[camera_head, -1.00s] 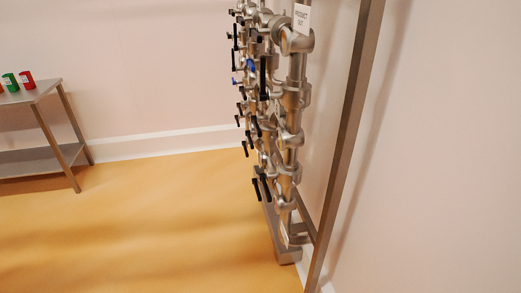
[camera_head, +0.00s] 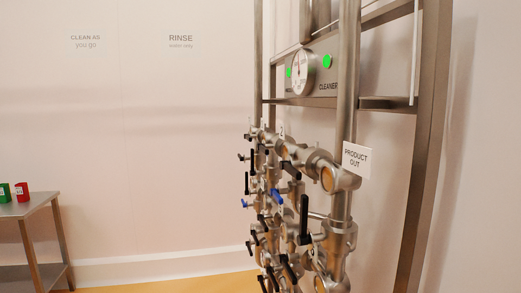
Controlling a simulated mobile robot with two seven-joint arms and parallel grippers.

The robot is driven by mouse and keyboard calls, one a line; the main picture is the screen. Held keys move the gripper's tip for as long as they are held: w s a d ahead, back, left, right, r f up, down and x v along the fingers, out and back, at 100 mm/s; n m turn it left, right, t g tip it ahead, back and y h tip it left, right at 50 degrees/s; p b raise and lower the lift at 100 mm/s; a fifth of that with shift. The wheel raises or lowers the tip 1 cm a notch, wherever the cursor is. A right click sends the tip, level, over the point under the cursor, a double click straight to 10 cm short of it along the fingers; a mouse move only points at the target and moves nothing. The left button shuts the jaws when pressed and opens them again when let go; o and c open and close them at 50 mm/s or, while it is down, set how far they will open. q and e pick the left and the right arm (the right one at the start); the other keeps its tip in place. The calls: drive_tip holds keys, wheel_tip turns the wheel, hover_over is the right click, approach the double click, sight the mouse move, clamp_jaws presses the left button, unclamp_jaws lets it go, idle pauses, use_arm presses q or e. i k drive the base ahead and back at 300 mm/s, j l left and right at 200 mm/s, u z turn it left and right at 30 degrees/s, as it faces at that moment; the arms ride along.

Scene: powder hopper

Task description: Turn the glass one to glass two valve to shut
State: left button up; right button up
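A bank of steel pipes and valves (camera_head: 340,232) stands along the right wall, seen at a steep angle. Several black valve handles (camera_head: 304,218) and blue handles (camera_head: 278,196) stick out to the left of it. I cannot tell which handle is the glass one to glass two valve. A small "2" plate (camera_head: 282,130) shows behind the upper pipes. Neither of my grippers is in view.
A round gauge (camera_head: 303,73) and green lights (camera_head: 328,61) sit on a panel marked "CLEANER" above the valves. A "PRODUCT OUT" sign (camera_head: 356,161) hangs at the right. A steel table (camera_head: 40,203) with a green can (camera_head: 5,192) and a red can (camera_head: 22,191) stands far left.

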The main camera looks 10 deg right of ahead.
sight(259, 147)
drive_tip(key=i+j+z, duration=0.1)
drive_tip(key=i+j, duration=1.4)
drive_tip(key=k+j, duration=0.05)
